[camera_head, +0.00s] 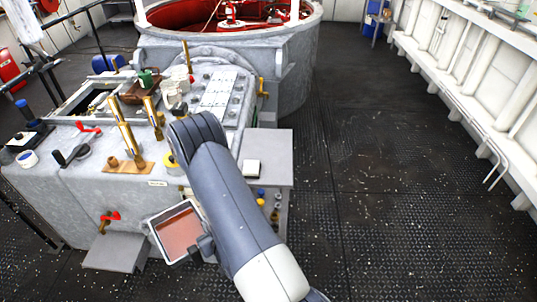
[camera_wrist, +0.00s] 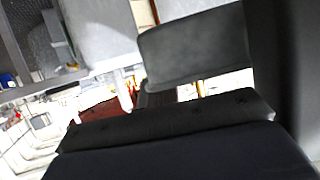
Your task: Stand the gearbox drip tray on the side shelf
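The gearbox drip tray (camera_head: 154,232) is a shallow pale-rimmed rectangle with a reddish inside, in front of the grey gearbox housing. My gripper (camera_head: 207,245) is at its right rim and appears shut on it. The tray looks tilted and clear of the floor. In the wrist view, the two dark fingers of my gripper (camera_wrist: 180,97) fill much of the frame, with a pale strip and reddish-brown patches between them. The grey side shelf (camera_head: 270,175) projects from the right side of the housing, partly hidden by my arm.
A low grey plate (camera_head: 115,252) sits under a red-handled tap (camera_head: 110,217). Brass levers (camera_head: 127,140) rise from the housing top. Open deck (camera_head: 400,200) lies to the right.

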